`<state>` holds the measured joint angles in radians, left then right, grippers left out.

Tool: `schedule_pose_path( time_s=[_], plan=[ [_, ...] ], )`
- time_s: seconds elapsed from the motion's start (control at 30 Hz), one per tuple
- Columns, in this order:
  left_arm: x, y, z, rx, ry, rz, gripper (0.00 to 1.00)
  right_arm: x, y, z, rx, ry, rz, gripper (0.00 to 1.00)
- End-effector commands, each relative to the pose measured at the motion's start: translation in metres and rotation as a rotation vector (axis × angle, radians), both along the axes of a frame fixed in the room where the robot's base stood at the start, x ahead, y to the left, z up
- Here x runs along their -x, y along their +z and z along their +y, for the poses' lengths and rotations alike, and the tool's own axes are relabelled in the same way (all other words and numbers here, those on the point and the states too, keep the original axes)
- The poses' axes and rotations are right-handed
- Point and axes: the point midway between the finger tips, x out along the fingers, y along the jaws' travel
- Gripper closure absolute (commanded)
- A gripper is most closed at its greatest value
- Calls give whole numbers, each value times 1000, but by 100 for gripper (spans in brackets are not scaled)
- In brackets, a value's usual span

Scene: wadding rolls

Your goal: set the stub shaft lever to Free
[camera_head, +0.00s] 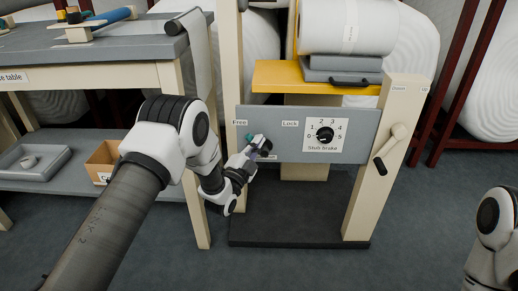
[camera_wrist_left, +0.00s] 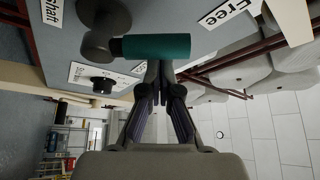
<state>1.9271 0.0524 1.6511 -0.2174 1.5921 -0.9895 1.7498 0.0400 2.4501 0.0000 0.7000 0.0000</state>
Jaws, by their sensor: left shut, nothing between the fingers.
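The stub shaft lever has a green grip (camera_head: 257,140) and sits on the left part of the grey panel (camera_head: 348,122). Its grip lies between the Free label (camera_head: 240,123) and the Lock label (camera_head: 290,124), nearer Free. In the left wrist view the green grip (camera_wrist_left: 155,46) joins a dark hub (camera_wrist_left: 103,15), and the Free label (camera_wrist_left: 228,12) is at upper right. My left gripper (camera_head: 256,149) is shut and empty, its fingertips (camera_wrist_left: 160,68) right at the grip's edge; I cannot tell whether they touch. My right gripper is out of view; only my right arm shows.
The Stub Brake dial (camera_head: 325,134) is right of the lever. A cream post with a crank handle (camera_head: 390,145) stands at the panel's right. A yellow shelf (camera_head: 280,76) holds a white roll above. A table (camera_head: 110,75) with a lower shelf is at left.

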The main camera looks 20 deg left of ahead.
Motion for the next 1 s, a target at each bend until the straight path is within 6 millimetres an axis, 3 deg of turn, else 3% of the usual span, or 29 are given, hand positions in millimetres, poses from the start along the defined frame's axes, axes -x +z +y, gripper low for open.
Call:
schedule_pose_path(
  time_s=[1.0],
  plan=[
    [-2,2,6,9,1,-3,100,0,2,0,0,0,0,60]
  ],
)
